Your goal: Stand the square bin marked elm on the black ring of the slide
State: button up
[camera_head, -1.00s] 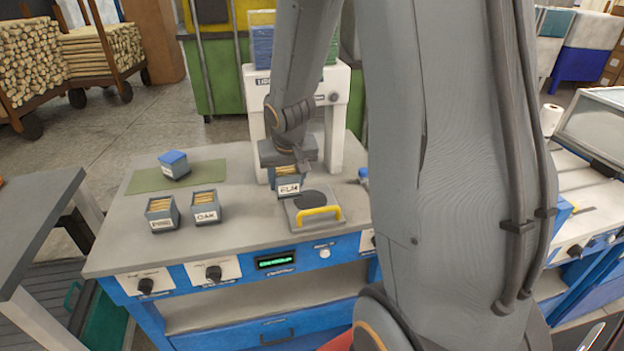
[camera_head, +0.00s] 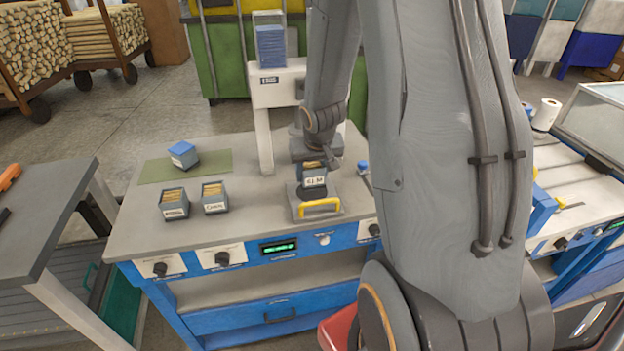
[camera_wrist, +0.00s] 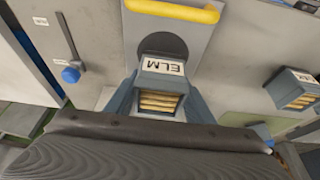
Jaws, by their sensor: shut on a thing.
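The square bin marked elm (camera_head: 313,178) is grey-blue with a white label and holds thin wooden pieces. My gripper (camera_head: 314,163) is shut on it from above. In the wrist view the elm bin (camera_wrist: 162,82) is between my fingers, with its label readable upside down. The slide (camera_head: 334,207) is a grey plate with a yellow handle (camera_head: 320,203). Its black ring (camera_wrist: 164,44) shows partly beside the bin in the wrist view. The bin is over or at the ring; I cannot tell whether it touches.
Two similar bins, one left (camera_head: 174,203) and one right (camera_head: 214,197), stand on the bench to the left. A blue-topped bin (camera_head: 183,155) is on a green mat (camera_head: 215,162). A white frame (camera_head: 264,135) rises behind the slide. A blue-knobbed lever (camera_wrist: 71,75) lies beside the slide.

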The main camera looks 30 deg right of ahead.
aim_at(312, 180)
jog(key=shift+f+b, duration=1.15)
jog(key=shift+f, duration=0.25)
jog(key=shift+f, duration=0.1)
jog(key=o, duration=1.2)
jog(key=shift+c, duration=0.2)
jog(key=p+v, duration=0.9)
jog(key=v, duration=0.3)
jog(key=shift+w, duration=0.1)
jog(key=s+a+r+n+g, duration=0.1)
jog(key=s+a+r, duration=0.3)
jog(key=a, duration=0.3)
jog(key=s+a+r+n+y, duration=0.1)
jog(key=s+a+r+n, duration=0.1)
jog(key=s+a+r, duration=0.2)
jog(key=s+a, duration=0.2)
jog(key=s, duration=0.1)
jog(key=shift+s+a+r+g, duration=0.15)
jog(key=shift+s+a+g, duration=0.05)
jog(key=shift+a+g, duration=0.2)
